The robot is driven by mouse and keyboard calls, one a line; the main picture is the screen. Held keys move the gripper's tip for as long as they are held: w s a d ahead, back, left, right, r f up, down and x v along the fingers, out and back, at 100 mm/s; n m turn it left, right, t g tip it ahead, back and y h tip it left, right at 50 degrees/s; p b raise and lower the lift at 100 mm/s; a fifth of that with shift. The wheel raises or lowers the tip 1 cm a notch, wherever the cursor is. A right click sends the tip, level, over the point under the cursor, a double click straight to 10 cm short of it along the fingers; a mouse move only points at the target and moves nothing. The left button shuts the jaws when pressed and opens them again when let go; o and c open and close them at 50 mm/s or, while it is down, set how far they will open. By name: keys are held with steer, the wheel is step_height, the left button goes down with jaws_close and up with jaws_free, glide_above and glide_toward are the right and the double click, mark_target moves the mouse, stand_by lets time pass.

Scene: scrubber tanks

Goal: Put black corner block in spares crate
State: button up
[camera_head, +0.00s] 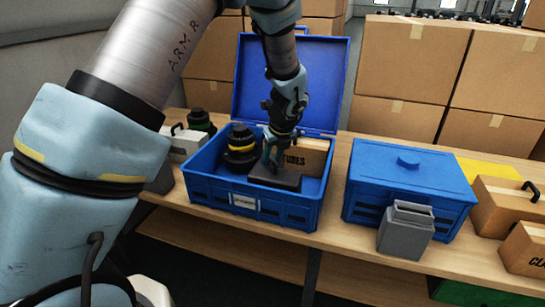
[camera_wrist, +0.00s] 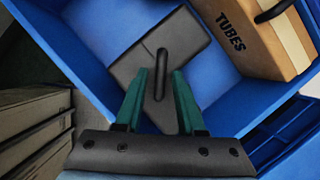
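The black corner block (camera_head: 275,179) is a dark, L-shaped piece lying inside an open blue crate (camera_head: 215,192), near its front wall. In the wrist view the block (camera_wrist: 183,42) shows an upright loop handle on top. My gripper (camera_wrist: 160,75) is above the block, one green finger on each side of the handle, with gaps visible. In the head view my gripper (camera_head: 271,155) reaches down into the crate and partly hides the block. The crate's front label is too small to read.
A wooden box marked TUBES (camera_head: 312,155) and a black-and-yellow round part (camera_head: 240,150) share the open crate. Its blue lid (camera_head: 285,80) stands up behind. A closed blue crate (camera_head: 410,177) and a grey bin (camera_head: 405,230) stand to the right, cardboard boxes (camera_head: 410,60) behind.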

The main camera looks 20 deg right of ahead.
steer(key=shift+o, duration=0.5)
steer(key=shift+r, duration=0.15)
steer(key=b+v, duration=0.1)
steer(key=v, duration=1.1)
steer(key=w+a+f+n+g, duration=0.2)
steer(key=a+n, duration=1.5)
steer(key=a, duration=0.4)
steer(key=s+a+n, duration=0.4)
steer(key=a+n, duration=0.3)
steer(key=n, duration=0.1)
steer(key=s+a+f+n+g, duration=0.1)
steer(key=s+a+n, duration=0.2)
steer(key=a+n, duration=0.5)
steer(key=shift+s+a+f+n, duration=0.2)
steer(key=shift+s+n, duration=0.15)
steer(key=shift+n, duration=0.45)
